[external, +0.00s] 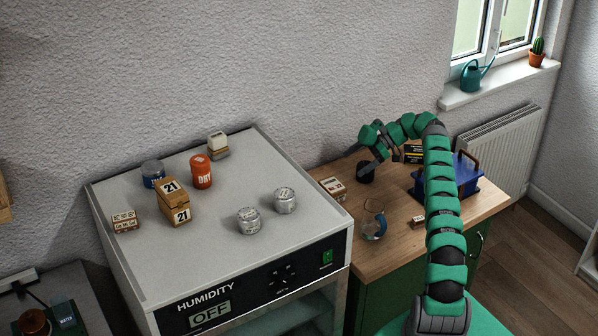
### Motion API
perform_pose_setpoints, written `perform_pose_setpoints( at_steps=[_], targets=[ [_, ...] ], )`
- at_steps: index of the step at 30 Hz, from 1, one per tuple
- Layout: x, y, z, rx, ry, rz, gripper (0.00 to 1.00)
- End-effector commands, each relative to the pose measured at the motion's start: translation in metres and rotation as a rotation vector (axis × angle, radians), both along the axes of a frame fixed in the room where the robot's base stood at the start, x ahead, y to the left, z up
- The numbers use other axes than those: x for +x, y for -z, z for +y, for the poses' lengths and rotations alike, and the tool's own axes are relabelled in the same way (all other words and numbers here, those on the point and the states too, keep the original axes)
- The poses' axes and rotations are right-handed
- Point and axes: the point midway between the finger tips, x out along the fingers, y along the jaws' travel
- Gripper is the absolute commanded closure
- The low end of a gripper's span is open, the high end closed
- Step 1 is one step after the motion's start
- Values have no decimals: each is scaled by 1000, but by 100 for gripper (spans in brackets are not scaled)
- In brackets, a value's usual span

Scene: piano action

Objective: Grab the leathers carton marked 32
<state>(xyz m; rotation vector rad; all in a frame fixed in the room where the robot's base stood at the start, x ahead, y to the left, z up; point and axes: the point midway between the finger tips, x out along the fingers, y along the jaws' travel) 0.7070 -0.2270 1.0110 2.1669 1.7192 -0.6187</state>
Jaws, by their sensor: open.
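A small cream-and-brown carton (333,189) sits on the wooden bench by the humidity cabinet's right edge. Its front number is too small to read surely; it may be 22 or 32. A smaller carton (418,221) lies on the bench near my arm, its print unreadable. Another cream-and-brown carton (123,221) is at the cabinet top's left edge. My gripper (371,164) is open over the bench, to the right of and above the first carton in the picture. A dark round object (366,173) shows just under it; I cannot tell whether they touch.
The humidity cabinet top (245,172) holds boxes marked 21 (174,203), an orange container (201,172), a dark blue tin (153,174) and silver tins (249,220). On the bench are a blue-and-clear round object (373,225) and a blue tool box (465,178).

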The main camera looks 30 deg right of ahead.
Motion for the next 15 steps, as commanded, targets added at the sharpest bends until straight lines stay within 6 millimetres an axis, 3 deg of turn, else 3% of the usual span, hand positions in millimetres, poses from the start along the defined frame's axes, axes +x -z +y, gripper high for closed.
perform_pose_setpoints(
  at_steps=[6, 15],
  targets=[
    [-9, 14, -5, 28, -39, -33, 0],
    [-6, 24, 6, 23, -41, -30, 0]
  ],
)
